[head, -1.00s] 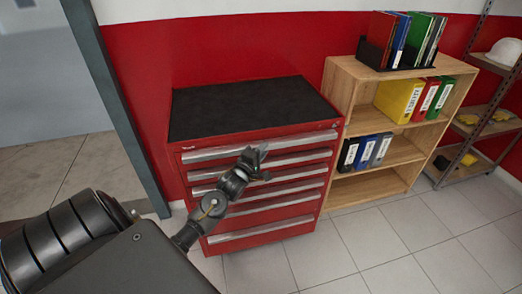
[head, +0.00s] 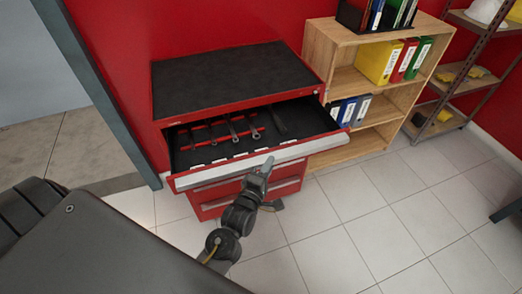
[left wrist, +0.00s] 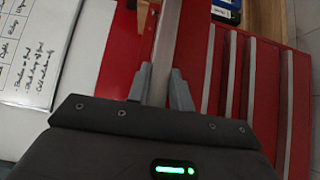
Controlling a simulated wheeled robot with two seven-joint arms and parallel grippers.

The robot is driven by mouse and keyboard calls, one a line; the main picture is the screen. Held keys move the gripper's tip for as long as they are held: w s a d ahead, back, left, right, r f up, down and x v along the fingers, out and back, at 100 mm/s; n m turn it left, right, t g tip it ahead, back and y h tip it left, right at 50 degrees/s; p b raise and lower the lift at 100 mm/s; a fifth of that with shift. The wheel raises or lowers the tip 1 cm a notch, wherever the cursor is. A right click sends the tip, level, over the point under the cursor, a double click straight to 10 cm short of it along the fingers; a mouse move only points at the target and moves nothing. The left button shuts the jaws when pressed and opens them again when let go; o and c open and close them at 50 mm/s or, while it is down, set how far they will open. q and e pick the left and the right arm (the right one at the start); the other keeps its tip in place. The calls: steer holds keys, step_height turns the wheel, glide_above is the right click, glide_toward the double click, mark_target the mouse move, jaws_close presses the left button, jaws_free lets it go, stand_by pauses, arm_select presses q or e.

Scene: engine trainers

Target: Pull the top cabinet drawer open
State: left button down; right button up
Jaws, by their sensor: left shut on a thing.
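The red tool cabinet (head: 225,192) with a black top stands against the red wall in the head view. Its top drawer (head: 185,158) is pulled out, and several tools lie on its dark lining. My left gripper (head: 262,168) is shut on the silver handle (head: 215,176) along the drawer's front edge, right of its middle. In the left wrist view the handle (left wrist: 168,45) runs between the two grey fingers (left wrist: 161,85). The lower drawers (left wrist: 265,75) are closed. My right gripper is not in view.
A wooden shelf (head: 335,50) with binders stands just right of the cabinet. A metal rack (head: 478,55) is further right. A grey door frame (head: 105,95) is at left. The tiled floor (head: 370,210) in front and to the right is clear.

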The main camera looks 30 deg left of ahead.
arm_select(q)
steer(key=shift+s+d+f, duration=0.15)
steer(key=shift+s+d, duration=0.35)
steer(key=shift+s+d+f, duration=0.15)
steer(key=shift+s+d, duration=0.3)
steer(key=shift+s, duration=0.05)
steer(key=c, duration=1.3)
jaws_free()
steer(key=shift+w, duration=0.1)
steer(key=shift+c, duration=0.2)
steer(key=shift+a, duration=0.1)
steer(key=shift+r, duration=0.1)
steer(key=shift+s+b, duration=1.35)
steer(key=shift+s, duration=4.05)
